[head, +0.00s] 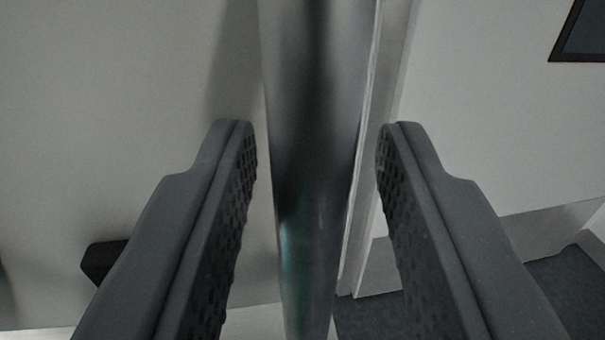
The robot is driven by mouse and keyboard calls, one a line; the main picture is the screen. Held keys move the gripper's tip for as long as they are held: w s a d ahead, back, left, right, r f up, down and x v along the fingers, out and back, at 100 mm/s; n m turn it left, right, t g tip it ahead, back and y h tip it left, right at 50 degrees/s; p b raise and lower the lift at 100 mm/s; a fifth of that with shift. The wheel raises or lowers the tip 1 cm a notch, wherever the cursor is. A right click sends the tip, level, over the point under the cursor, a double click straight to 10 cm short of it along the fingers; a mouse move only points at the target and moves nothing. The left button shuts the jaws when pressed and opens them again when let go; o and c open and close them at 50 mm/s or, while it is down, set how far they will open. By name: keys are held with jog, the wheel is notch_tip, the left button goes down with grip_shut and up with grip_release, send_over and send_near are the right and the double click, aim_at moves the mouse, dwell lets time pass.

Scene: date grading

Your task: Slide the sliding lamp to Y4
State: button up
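My gripper (317,145) is open, with one dark grey padded finger on each side of a shiny metal post (316,120). The post runs from the top of the view down to the bottom, between the fingers. A small gap shows between each finger and the post, wider at the right fingertip. I cannot tell whether this post is part of the sliding lamp. No Y4 mark or scale is visible.
A pale wall (120,90) lies behind on the left. A dark block (103,260) shows at lower left, partly behind the left finger. A dark-framed panel (585,35) is at upper right. Dark floor (575,285) shows at lower right.

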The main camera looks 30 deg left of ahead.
jog(key=shift+s+d+f+b, duration=0.1)
jog(key=shift+s+d+b, duration=0.15)
jog(key=shift+b, duration=0.05)
jog(key=b+v, duration=0.6)
jog(key=v, duration=0.7)
jog(key=shift+a, duration=0.1)
